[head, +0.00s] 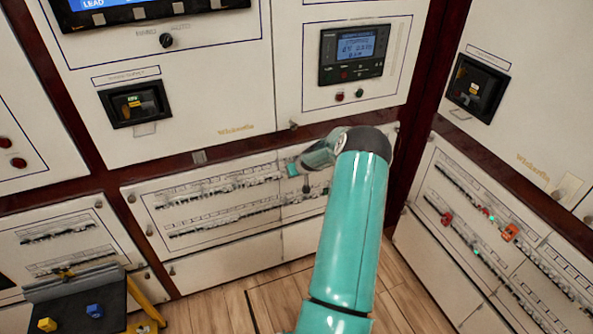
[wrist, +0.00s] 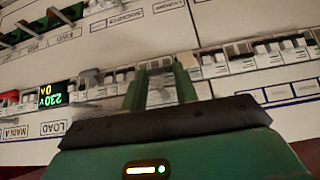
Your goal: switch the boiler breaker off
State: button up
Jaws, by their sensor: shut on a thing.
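My gripper (wrist: 160,82) reaches into a row of small breakers in the wrist view, with its two green fingers on either side of a breaker (wrist: 158,68). It is shut on that breaker. I cannot read a boiler label, so I cannot tell whether this is the boiler breaker. The position of its lever is hidden between the fingers. In the head view my gripper (head: 303,168) is at the right part of the low breaker panel (head: 215,237), partly hidden behind my teal arm.
A lit 230 V meter (wrist: 52,93) sits left in the row, with labels MAIN A and LOAD upside down. Right of my arm, another panel (head: 470,275) carries red pieces and green lights. A black stand (head: 90,310) holds a yellow and a blue block at lower left.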

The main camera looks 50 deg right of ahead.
jog(key=shift+s+a+f+t+h, duration=0.1)
jog(key=shift+f+t+h, duration=0.7)
jog(key=shift+t, duration=0.6)
jog(key=shift+s+a+f+t+h, duration=0.1)
jog(key=shift+f+t+h, duration=0.65)
jog(key=shift+t, duration=0.65)
jog(key=shift+s+f+t+h, duration=0.1)
jog(key=shift+f+t+h, duration=0.7)
jog(key=shift+t, duration=0.6)
jog(key=shift+r, duration=0.15)
jog(key=o, duration=1)
jog(key=shift+w, duration=0.1)
jog(key=v, duration=1.4)
